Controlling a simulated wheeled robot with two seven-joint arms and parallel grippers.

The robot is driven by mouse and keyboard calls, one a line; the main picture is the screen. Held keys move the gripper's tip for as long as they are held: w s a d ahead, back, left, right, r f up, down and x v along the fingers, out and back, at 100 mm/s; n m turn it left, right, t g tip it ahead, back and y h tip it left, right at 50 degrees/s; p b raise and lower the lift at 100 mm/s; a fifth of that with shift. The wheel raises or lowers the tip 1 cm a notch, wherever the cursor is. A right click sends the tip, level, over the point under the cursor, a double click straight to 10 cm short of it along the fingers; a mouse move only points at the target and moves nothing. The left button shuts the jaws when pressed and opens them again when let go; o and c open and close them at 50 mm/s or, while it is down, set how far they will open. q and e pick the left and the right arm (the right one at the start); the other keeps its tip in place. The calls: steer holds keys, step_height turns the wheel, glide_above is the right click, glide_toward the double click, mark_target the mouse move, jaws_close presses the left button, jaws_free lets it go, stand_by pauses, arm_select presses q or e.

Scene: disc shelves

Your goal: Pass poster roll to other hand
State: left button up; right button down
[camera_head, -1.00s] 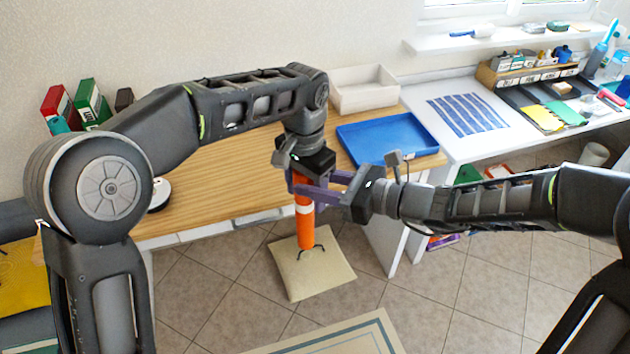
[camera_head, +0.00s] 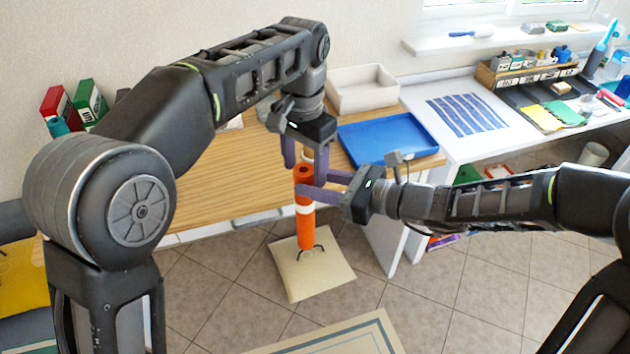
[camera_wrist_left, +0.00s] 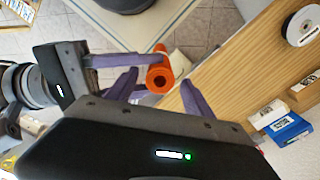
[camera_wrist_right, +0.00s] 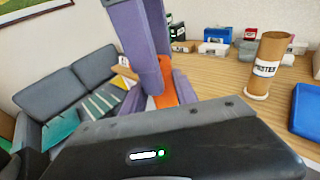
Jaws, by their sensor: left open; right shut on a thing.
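The orange poster roll (camera_head: 305,225) hangs upright in front of the table edge, with a white band around it. My right gripper (camera_head: 318,192) is shut on it just below its top end. In the left wrist view the roll's open end (camera_wrist_left: 160,79) points up towards the camera. My left gripper (camera_head: 305,158) is open and empty just above the roll's top, its fingers pointing down. In the right wrist view the left gripper's purple fingers hide much of the roll (camera_wrist_right: 164,97).
A blue tray (camera_head: 385,138) and a white bin (camera_head: 362,90) stand on the wooden table. A brown tube labelled as a poster holder (camera_wrist_right: 267,62) stands on the table in the right wrist view. A beige cushion-like pad (camera_head: 310,268) lies below the roll.

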stand_by(0.3)
arm_select(q)
steer(key=shift+w+r+h, duration=0.1)
steer(key=shift+r+h, duration=0.15)
steer(key=shift+h, duration=0.05)
steer(key=shift+w+r+n+h, duration=0.3)
steer(key=shift+r+n+h, duration=0.1)
steer(key=shift+r+n, duration=0.15)
steer(key=a+f+n+t+h, duration=0.1)
steer(key=a+f+n, duration=0.2)
steer(key=f, duration=0.6)
steer(key=w+a+f+n+t, duration=0.1)
steer(key=a+f+n, duration=0.3)
steer(key=f, duration=0.5)
steer(key=a+f+n+t+h, duration=0.1)
steer(key=a+f+n, duration=0.2)
steer(key=f, duration=0.7)
steer(key=s+d+f+g, duration=0.1)
steer(key=s+f+g, duration=0.1)
steer(key=s+f, duration=1.2)
steer(key=s+d+m, duration=0.1)
steer(key=s+d, duration=0.3)
steer(key=s, duration=0.8)
steer(key=shift+s+f+h, duration=0.35)
steer(key=shift+f+h, duration=0.05)
steer(key=shift+f, duration=0.05)
steer(key=shift+d, duration=0.1)
